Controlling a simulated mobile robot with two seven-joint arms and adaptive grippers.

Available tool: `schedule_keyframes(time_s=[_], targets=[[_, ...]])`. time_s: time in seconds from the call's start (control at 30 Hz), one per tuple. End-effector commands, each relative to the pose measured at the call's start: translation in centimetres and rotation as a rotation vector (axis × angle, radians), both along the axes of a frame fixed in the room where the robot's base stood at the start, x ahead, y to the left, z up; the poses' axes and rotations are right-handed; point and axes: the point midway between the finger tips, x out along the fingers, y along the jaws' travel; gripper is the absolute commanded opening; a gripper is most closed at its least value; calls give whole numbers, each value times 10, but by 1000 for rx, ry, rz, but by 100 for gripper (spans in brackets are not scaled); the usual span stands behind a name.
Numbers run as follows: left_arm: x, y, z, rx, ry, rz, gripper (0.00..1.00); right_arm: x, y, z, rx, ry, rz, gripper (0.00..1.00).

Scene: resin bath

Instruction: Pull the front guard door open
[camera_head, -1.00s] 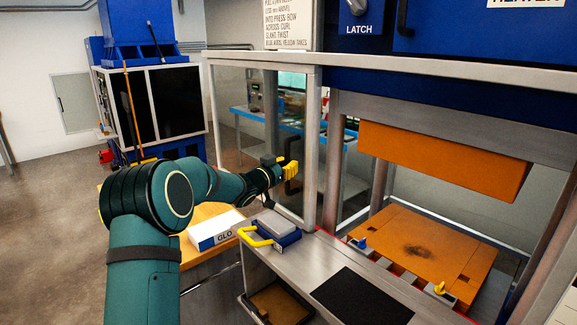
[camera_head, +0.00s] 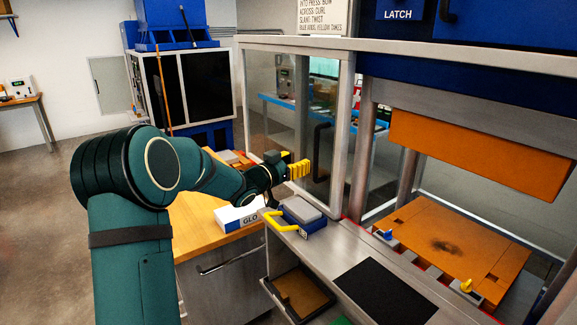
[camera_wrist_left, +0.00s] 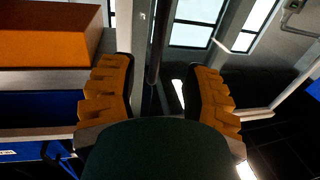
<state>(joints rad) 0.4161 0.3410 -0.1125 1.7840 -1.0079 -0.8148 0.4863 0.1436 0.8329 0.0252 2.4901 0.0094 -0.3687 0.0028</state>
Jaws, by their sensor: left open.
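A glazed guard panel in a grey metal frame (camera_head: 345,130) stands at the press front, left of the opening; I take it for the guard door. A black bar handle (camera_head: 321,150) shows on it. My left gripper (camera_head: 300,170), with yellow fingers, is just left of the handle in the picture. In the left wrist view the fingers are apart (camera_wrist_left: 160,100), and a dark upright bar (camera_wrist_left: 154,55), likely the handle, shows beyond the gap. Nothing is visibly gripped. I cannot tell whether they touch it. My right gripper is not in view.
An orange upper block (camera_head: 470,155) hangs over an orange lower plate (camera_head: 450,250). A ledge below carries a grey-and-blue device with a yellow handle (camera_head: 283,222) and a black mat (camera_head: 385,292). A wooden bench (camera_head: 205,230) with a white box (camera_head: 238,214) stands under my left arm.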

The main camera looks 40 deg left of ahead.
Motion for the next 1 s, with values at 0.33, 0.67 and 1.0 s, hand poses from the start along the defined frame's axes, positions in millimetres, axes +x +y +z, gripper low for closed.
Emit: schedule_keyframes(time_s=[0.33,0.67,1.0], targets=[[-29,4,0,0,0,0,48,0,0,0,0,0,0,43],[-29,4,0,0,0,0,48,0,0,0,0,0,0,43],[-29,4,0,0,0,0,48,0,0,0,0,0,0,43]])
